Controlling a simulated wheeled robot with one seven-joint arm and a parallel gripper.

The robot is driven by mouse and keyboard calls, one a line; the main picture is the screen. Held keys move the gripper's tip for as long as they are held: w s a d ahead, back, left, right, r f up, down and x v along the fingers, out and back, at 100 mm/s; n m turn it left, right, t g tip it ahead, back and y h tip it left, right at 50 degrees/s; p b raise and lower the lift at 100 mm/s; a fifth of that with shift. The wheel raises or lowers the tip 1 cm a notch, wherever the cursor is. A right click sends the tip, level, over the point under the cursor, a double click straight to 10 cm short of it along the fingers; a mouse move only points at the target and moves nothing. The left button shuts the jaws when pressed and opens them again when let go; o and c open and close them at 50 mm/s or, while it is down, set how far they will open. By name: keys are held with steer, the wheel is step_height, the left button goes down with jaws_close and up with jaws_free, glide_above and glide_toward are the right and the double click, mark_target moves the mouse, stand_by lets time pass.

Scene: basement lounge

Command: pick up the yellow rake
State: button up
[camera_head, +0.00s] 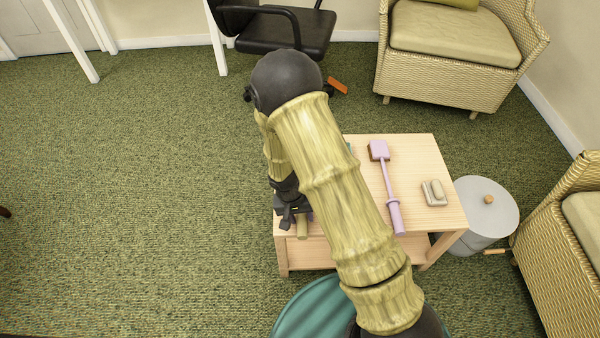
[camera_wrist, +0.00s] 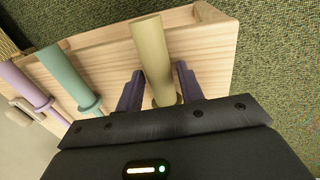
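The yellow rake (camera_wrist: 151,45) shows in the wrist view as a pale yellow handle with a collar, lying on the wooden table (camera_wrist: 205,60). Its far part is hidden behind my gripper body. In the head view only the handle end (camera_head: 302,231) shows, at the table's left front edge. My gripper (camera_wrist: 160,70) has its two dark fingers on either side of the handle near the collar. The fingers look open, with no clear grip on it. In the head view my gripper (camera_head: 291,214) is over the table's left edge, partly hidden by my arm.
A teal-handled tool (camera_wrist: 63,72) and a purple-handled tool (camera_wrist: 22,82) lie beside the rake. The purple brush (camera_head: 388,180) and a small dish with soap (camera_head: 434,193) are on the table's right. A grey bin (camera_head: 487,222) stands right.

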steer(key=c, duration=0.8)
steer(key=shift+o, duration=0.2)
steer(key=shift+r, duration=0.1)
step_height(320, 180, up, 10)
steer(key=p, duration=0.4)
